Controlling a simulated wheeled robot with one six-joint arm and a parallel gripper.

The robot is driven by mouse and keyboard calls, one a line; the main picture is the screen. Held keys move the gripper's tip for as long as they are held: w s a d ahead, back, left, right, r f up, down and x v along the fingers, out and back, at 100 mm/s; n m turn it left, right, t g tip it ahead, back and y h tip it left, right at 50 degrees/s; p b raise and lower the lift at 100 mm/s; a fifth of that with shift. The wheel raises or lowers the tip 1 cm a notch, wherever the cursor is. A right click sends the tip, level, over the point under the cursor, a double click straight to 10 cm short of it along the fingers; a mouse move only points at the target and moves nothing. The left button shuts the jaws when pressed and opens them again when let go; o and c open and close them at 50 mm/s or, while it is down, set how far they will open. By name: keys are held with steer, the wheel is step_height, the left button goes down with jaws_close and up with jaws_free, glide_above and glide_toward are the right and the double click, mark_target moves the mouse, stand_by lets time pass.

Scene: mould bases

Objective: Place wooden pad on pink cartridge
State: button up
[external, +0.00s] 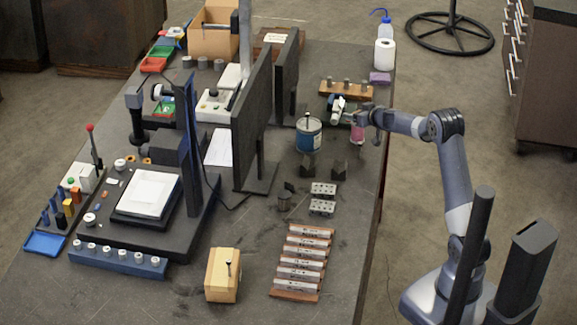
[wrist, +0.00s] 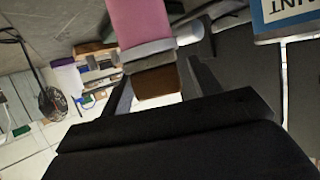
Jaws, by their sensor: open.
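The pink cartridge (external: 357,133) is near the far right edge of the bench in the external view. In the wrist view the pink cartridge (wrist: 141,22) enters from the top and has a grey metal collar at its near end. The brown wooden pad (wrist: 157,82) lies against that collar, between my gripper's dark fingers. My gripper (wrist: 163,80) is open around the pad; I cannot tell whether a finger touches it. In the external view my gripper (external: 366,114) is just above the cartridge, and the pad is too small to make out.
A blue paint tin (external: 309,134) stands left of the gripper, and its label (wrist: 285,10) shows in the wrist view. A wooden rack with pegs (external: 346,89) and a grey tool (external: 339,109) are close behind. Dark upright plates (external: 252,120) stand further left. The bench's right edge is near.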

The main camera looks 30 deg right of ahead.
steer(key=b+v, duration=0.2)
steer(key=v, duration=0.9)
steer(key=shift+s, duration=0.25)
steer(key=p+x, duration=0.2)
steer(key=x, duration=0.9)
steer(key=shift+r, duration=0.1)
steer(key=shift+w+f, duration=0.4)
steer(key=shift+w, duration=0.15)
steer(key=shift+r+p, duration=0.15)
steer(key=shift+p, duration=0.15)
